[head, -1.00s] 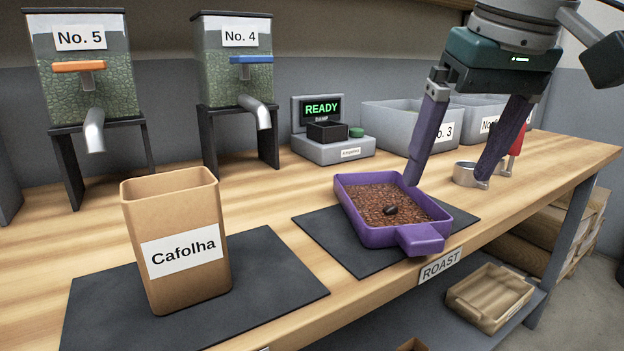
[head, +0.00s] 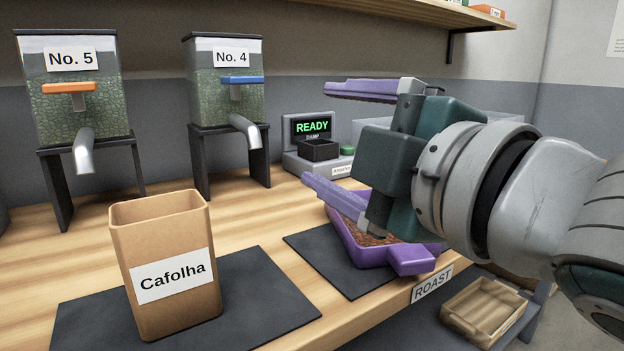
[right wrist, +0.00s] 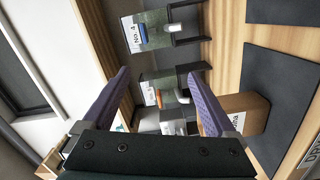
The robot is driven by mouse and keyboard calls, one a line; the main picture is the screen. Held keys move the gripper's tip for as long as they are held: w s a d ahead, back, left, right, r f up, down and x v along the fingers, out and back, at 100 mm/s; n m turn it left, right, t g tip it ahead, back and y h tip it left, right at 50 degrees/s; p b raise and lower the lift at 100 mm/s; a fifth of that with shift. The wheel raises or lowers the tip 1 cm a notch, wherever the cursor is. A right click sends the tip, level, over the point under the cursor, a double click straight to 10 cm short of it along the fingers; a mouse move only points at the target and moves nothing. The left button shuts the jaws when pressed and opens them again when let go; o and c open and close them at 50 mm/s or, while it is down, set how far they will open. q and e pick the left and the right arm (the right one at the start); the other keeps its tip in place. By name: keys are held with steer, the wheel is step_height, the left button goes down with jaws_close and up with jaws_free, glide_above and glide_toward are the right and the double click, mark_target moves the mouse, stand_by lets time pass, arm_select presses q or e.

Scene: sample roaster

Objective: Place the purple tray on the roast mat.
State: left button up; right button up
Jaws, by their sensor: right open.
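The purple tray (head: 360,246) rests on the dark roast mat (head: 333,276) at the bench's front edge, above the ROAST label. It holds brown beans, and its handle (head: 411,260) points to the front right. My right gripper (head: 315,136) is open and empty. Its purple-padded fingers reach left above and behind the tray, and the wrist hides part of the tray. In the right wrist view the fingers (right wrist: 160,92) are spread apart with nothing between them. My left gripper is in neither view.
The Cafolha bag (head: 165,262) stands on another dark mat (head: 265,290) at left. Dispensers No. 5 (head: 72,95) and No. 4 (head: 225,95) stand behind. A wooden crate (head: 482,310) lies on the lower shelf.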

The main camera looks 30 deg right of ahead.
steer(key=s+d+f+m+g+h, duration=0.1)
steer(key=s+f+m+g, duration=0.3)
steer(key=f, duration=0.4)
steer(key=s+d+f+m+g, duration=0.1)
steer(key=s+f+m+g, duration=0.35)
steer(key=f, duration=0.35)
steer(key=s+a+f+m+g+y, duration=0.1)
steer(key=s+f+m+g, duration=0.3)
steer(key=s, duration=0.8)
step_height(320, 180, down, 2)
steer(key=shift+s+a+f+g, duration=0.15)
steer(key=shift+a+f+g, duration=0.1)
steer(key=shift+a+g, duration=0.55)
steer(key=shift+d, duration=0.2)
